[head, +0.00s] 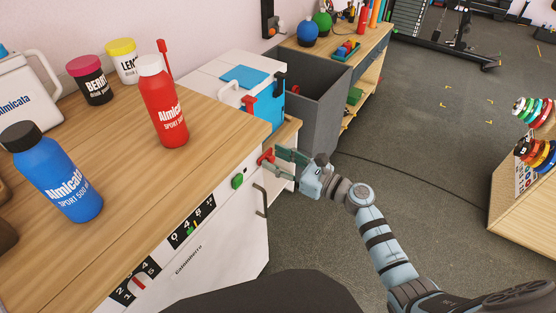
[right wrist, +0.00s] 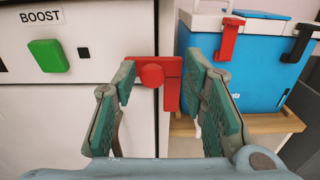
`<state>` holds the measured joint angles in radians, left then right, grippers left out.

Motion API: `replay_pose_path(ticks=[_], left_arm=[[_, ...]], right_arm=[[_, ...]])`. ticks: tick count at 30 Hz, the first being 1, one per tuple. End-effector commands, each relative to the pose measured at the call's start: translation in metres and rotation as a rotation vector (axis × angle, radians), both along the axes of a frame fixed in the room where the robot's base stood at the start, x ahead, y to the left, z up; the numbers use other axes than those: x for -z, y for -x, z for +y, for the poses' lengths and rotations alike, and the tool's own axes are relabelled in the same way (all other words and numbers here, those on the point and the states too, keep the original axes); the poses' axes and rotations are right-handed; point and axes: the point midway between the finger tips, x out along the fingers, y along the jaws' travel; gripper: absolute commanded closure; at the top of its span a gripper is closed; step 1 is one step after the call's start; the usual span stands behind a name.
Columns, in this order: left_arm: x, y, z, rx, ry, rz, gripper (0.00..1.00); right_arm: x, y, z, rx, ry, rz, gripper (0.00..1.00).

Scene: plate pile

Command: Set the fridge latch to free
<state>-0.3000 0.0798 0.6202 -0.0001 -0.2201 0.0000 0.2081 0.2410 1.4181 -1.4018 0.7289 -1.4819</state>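The fridge is the white front (right wrist: 75,125) under the wooden counter, also in the head view (head: 215,262). A red latch (right wrist: 171,88) with a round red knob sits at the fridge's right edge; it also shows small in the head view (head: 266,156). In the right wrist view its upper bar lies level and its right part hangs down. My right gripper (head: 291,166) is open in front of it, and its fingers (right wrist: 161,82) stand left and right of the latch. I cannot tell whether they touch it. My left gripper is not in view.
A green BOOST button (right wrist: 48,56) is left of the latch. A blue cooler (right wrist: 245,65) with red and black clasps stands to the right on a wooden shelf. Bottles, such as the red one (head: 164,105), stand on the counter (head: 120,175). The floor right of my arm is open.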

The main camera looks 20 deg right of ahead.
Motion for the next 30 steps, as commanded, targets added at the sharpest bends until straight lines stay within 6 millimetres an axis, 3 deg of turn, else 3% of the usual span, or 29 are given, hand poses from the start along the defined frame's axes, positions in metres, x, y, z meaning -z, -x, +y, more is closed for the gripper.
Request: replay_pose_path(ticks=[8, 18, 21, 30], left_arm=[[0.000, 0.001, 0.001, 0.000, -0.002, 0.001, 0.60], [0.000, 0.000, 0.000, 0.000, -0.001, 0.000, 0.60], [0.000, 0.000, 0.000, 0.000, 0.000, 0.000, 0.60], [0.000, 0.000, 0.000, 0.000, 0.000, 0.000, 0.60]], right_arm=[[0.001, 0.007, -0.006, -0.001, 0.003, 0.000, 0.61], [0.002, 0.074, -0.061, -0.003, 0.003, 0.005, 0.61], [0.001, 0.086, -0.072, -0.001, 0.001, 0.003, 0.61], [0.000, 0.092, -0.077, 0.000, -0.001, 0.000, 0.61]])
